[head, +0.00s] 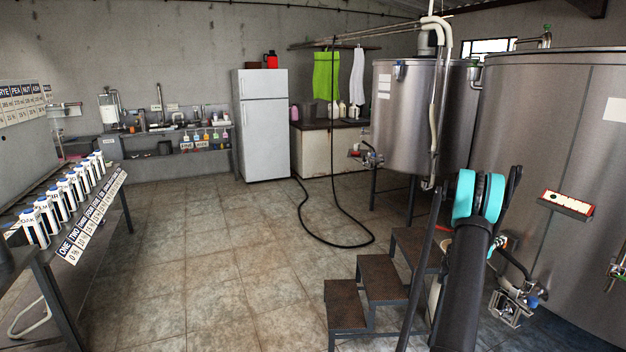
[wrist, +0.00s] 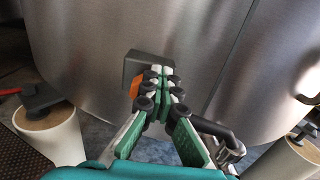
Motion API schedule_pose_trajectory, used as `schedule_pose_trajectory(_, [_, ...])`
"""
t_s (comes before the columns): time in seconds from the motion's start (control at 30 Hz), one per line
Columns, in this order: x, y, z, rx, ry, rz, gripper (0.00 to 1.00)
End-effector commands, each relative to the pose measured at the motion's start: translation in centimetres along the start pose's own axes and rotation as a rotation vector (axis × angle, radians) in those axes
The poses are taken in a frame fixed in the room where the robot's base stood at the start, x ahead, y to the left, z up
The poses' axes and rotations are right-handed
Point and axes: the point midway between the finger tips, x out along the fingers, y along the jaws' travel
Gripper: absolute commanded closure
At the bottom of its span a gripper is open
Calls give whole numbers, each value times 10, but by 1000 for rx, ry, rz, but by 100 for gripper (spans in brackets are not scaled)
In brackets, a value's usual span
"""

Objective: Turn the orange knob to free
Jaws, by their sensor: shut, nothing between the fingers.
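In the wrist view, my gripper (wrist: 165,78) is shut and empty, its green and black fingertips together in front of a dark grey box (wrist: 140,62) on the steel tank wall. An orange piece (wrist: 136,88), likely the orange knob, shows just left of the fingertips, partly hidden by them. I cannot tell whether the fingers touch it, or which way the knob is set. In the head view my arm reaches toward the large right tank (head: 560,130), and my fingers and the knob cannot be made out clearly.
Dark steps (head: 378,275) stand left of my arm. A valve fitting (head: 515,302) sticks out low on the right tank. In the wrist view, pale cylinders with brown tops stand left (wrist: 50,130) and right (wrist: 290,155). Open tiled floor (head: 220,260) lies to the left.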

Motion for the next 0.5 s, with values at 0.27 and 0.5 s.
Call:
schedule_pose_trajectory(0.27, [0,7,2,0,0,2,100])
schedule_pose_trajectory(0.5, [0,13,2,0,0,1,100])
